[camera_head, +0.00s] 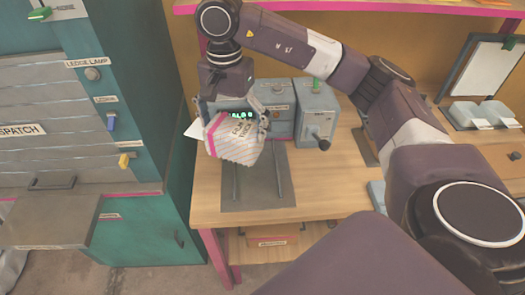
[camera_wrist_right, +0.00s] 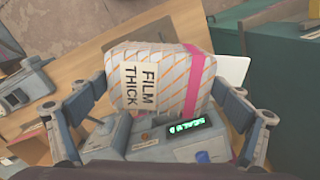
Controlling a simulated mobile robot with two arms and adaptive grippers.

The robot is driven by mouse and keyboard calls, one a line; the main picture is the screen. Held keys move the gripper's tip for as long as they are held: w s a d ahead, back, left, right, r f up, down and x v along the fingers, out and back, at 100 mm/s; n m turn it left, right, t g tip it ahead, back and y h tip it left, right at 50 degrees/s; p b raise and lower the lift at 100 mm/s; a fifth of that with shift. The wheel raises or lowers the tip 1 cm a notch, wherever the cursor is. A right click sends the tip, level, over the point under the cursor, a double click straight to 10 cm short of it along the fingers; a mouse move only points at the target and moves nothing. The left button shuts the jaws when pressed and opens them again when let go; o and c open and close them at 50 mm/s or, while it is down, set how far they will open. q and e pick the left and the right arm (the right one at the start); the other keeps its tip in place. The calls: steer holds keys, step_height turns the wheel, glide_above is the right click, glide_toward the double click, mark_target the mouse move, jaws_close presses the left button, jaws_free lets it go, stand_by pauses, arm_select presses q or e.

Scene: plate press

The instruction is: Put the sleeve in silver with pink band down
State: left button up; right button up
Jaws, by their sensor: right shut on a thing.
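The sleeve (camera_head: 233,139) is silver-white with orange diagonal stripes, a pink band on one side and a label reading FILM THICK. My right gripper (camera_head: 236,127) is shut on it and holds it tilted over the dark mat at the table's back left. In the right wrist view the sleeve (camera_wrist_right: 160,80) sits between the two fingers of my right gripper (camera_wrist_right: 165,95), with its pink band to the right. Whether the sleeve's underside touches anything cannot be told. My left gripper is not in view.
A grey device with a green display (camera_wrist_right: 188,127) stands behind the sleeve. A grey box with a dark knob (camera_head: 316,115) is beside it. The dark mat (camera_head: 258,190) has two rails. A teal cabinet (camera_head: 140,210) stands left. The wooden table (camera_head: 325,190) is clear right of the mat.

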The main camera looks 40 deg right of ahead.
steer(key=w+d+r+m, duration=0.25)
steer(key=d+m, duration=0.55)
steer(key=m, duration=0.5)
step_height(320, 180, down, 19)
steer(key=p, duration=0.3)
steer(key=shift+a+f, duration=0.1)
steer(key=shift+f, duration=0.1)
steer(key=shift+w+f, duration=0.1)
steer(key=shift+f, duration=0.25)
